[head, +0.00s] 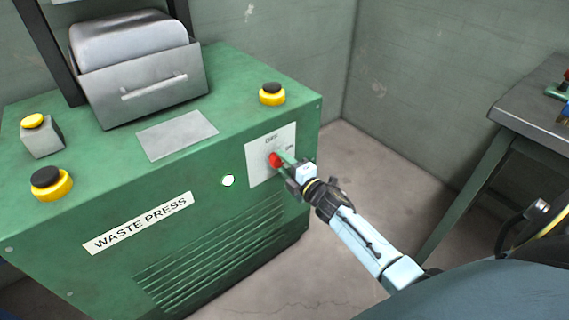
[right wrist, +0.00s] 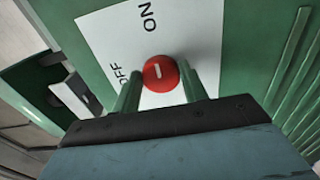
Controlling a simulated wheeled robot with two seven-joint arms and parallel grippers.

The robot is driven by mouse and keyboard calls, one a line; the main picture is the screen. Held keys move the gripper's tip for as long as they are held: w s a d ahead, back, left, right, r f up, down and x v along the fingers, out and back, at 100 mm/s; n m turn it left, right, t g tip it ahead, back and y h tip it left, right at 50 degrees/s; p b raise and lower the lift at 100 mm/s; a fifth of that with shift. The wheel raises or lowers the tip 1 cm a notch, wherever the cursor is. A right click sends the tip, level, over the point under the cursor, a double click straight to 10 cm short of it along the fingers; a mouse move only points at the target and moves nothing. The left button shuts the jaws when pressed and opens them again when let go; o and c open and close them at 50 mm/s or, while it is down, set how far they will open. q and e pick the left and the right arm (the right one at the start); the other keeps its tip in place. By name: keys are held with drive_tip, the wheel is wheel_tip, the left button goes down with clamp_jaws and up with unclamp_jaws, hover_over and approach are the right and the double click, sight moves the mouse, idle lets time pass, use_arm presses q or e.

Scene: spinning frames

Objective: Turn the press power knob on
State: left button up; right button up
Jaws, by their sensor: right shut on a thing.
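The red power knob (right wrist: 160,73) sits on a white panel (right wrist: 196,30) with OFF and ON labels, on the front of the green waste press (head: 210,205). In the head view the knob (head: 274,160) shows at the panel's middle. My right gripper (right wrist: 160,88) has its two green fingers on either side of the knob and is shut on it. In the head view the right gripper (head: 284,166) reaches the panel from the lower right. A short white mark on the knob lies roughly in line with the ON label in the wrist view. My left gripper is not in view.
A round white light (head: 228,181) is left of the panel. Yellow-and-black buttons (head: 272,94) (head: 51,184) stand on the press top, with a grey drawer (head: 145,85) at the back. A grey table (head: 535,105) stands at the right; floor (head: 375,180) lies between.

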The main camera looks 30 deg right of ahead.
idle(0.3)
drive_tip(key=o, duration=1)
drive_tip(key=shift+c, duration=0.2)
drive_tip(key=shift+s, duration=0.25)
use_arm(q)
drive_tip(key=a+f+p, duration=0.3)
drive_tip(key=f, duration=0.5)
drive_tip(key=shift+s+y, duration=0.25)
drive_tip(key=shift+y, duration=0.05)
use_arm(e)
drive_tip(key=s+d, duration=0.1)
drive_tip(key=s, duration=1.2)
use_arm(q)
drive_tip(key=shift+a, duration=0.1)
